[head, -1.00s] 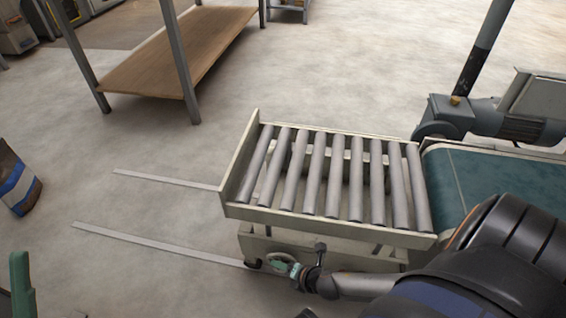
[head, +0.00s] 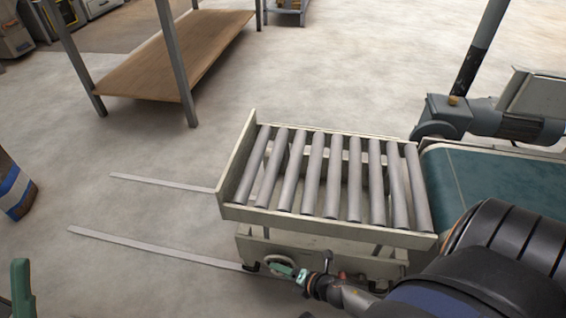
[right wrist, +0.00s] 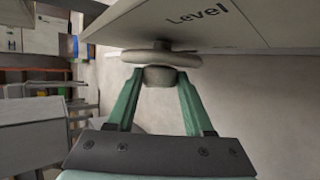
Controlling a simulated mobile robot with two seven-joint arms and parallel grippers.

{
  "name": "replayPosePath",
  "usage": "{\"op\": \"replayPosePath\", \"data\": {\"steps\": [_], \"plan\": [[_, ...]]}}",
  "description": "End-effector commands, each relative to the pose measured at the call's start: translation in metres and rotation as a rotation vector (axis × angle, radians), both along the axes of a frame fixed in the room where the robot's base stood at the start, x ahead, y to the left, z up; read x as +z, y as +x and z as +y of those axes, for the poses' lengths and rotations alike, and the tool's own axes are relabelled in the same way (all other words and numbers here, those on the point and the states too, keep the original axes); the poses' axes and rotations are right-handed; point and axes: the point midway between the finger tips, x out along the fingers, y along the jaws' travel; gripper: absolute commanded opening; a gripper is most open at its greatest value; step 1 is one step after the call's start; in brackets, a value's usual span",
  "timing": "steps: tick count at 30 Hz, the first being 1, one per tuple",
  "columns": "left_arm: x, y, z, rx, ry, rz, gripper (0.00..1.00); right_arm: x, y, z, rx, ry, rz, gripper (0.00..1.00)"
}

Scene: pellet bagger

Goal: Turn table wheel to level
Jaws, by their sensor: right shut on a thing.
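The roller table (head: 330,225) stands at the end of the green belt. Its pale hand wheel (head: 272,259) is low on the near side, below the front rail, partly hidden by my gripper. My right gripper (head: 285,268) is at the wheel. In the right wrist view, the green fingers (right wrist: 160,82) are shut on the wheel's knob (right wrist: 161,77). The round wheel rim (right wrist: 160,57) is just above it, beneath a pale panel marked "Level" (right wrist: 197,16). From these views I cannot tell whether the table is level.
The green conveyor belt (head: 505,180) and its motor (head: 520,127) are on the right. Two flat floor strips (head: 150,246) run left from the table. A wooden-shelf bench (head: 180,55) stands behind. A bag (head: 14,190) and a green upright part (head: 20,285) are at the left edge.

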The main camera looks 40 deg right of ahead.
Motion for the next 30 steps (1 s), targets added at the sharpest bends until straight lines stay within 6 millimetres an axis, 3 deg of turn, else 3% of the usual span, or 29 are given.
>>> {"op": "replayPosePath", "data": {"steps": [11, 12, 20, 30], "plan": [[-0.0005, 0.0001, 0.0004, 0.002, 0.002, 0.0, 0.5, -0.0005, 0.0006, -0.002, -0.004, -0.003, -0.001, 0.0], [-0.0005, 0.0001, 0.0004, 0.002, 0.002, 0.0, 0.5, -0.0004, 0.0006, -0.002, -0.004, -0.003, -0.001, 0.53], [-0.0004, 0.0002, 0.0005, 0.002, 0.002, 0.0, 0.5, -0.0001, 0.0005, -0.0011, -0.002, -0.001, -0.001, 0.82], [0.0036, 0.0002, 0.0006, 0.001, 0.001, 0.0, 0.5, 0.0043, -0.0051, -0.0016, -0.001, -0.001, 0.0, 0.82]]}}
